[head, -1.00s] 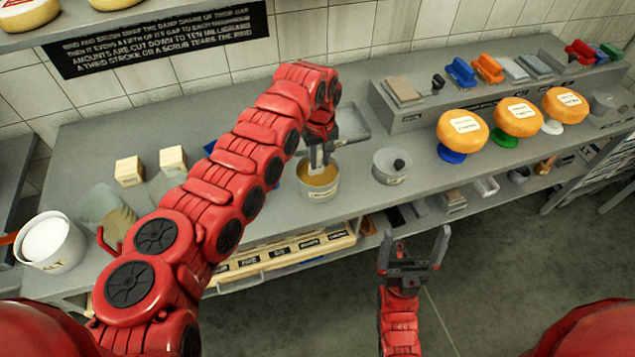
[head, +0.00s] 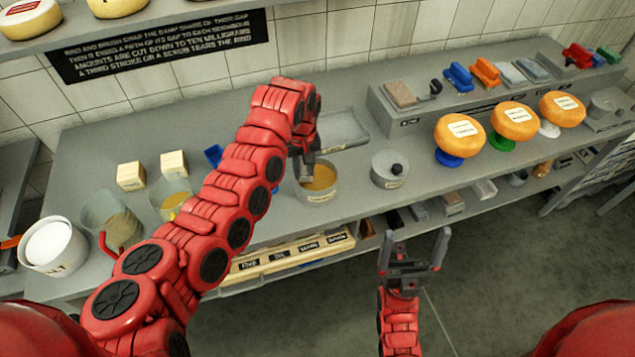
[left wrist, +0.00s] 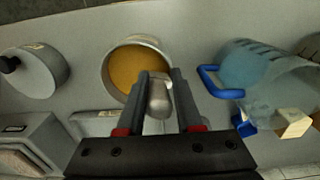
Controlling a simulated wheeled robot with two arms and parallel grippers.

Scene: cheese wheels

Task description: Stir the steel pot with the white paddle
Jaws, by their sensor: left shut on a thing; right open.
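The steel pot (head: 320,195) stands on the grey counter, with yellow-brown liquid inside. It also shows in the left wrist view (left wrist: 107,84). My left gripper (head: 306,158) is above the pot's left and back rim, pointing down. It is shut on the white paddle, whose pale grey-white handle (left wrist: 158,97) shows between the fingers in the left wrist view. The paddle's lower end is mostly hidden, so I cannot tell how deep it sits in the liquid. My right gripper (head: 414,243) is open and empty, in front of the counter's front edge.
A lidded steel pot (head: 389,171) stands right of the pot. A grey tray (head: 343,128) lies behind. Clear jugs (head: 108,222) and a white bucket (head: 50,262) stand at left. Orange cheese wheels (head: 460,137) on stands are at right. A blue-handled jug (left wrist: 245,75) shows in the wrist view.

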